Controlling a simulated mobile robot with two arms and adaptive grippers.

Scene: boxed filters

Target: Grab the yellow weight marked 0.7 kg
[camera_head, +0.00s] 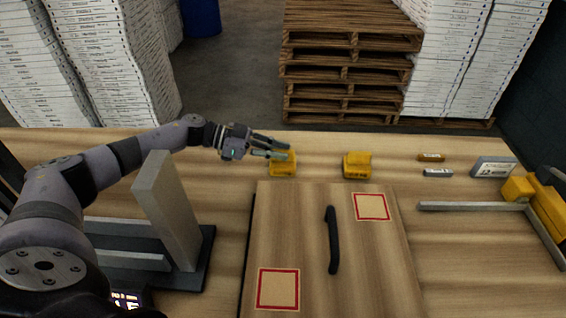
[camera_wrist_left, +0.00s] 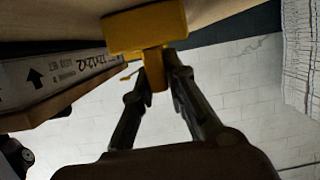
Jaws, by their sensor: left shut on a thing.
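A yellow weight (camera_head: 283,168) is at the far side of the wooden table, left of centre. My left gripper (camera_head: 284,152) reaches it from the left and is shut on it. In the left wrist view the weight (camera_wrist_left: 145,30) shows a wide block with a narrower part, and the two fingertips (camera_wrist_left: 160,72) close on that narrower part. A second, similar yellow weight (camera_head: 357,166) stands apart to the right. The markings on both weights are too small to read. I cannot tell whether the held weight touches the table. My right gripper is not in view.
A wooden board (camera_head: 300,228) with a black handle (camera_head: 333,240) and two red-outlined squares lies in front of the weights. A grey upright plate (camera_head: 168,210) stands at left. Small bars, a grey box (camera_head: 494,167) and a yellow-and-metal tool (camera_head: 517,189) lie at right.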

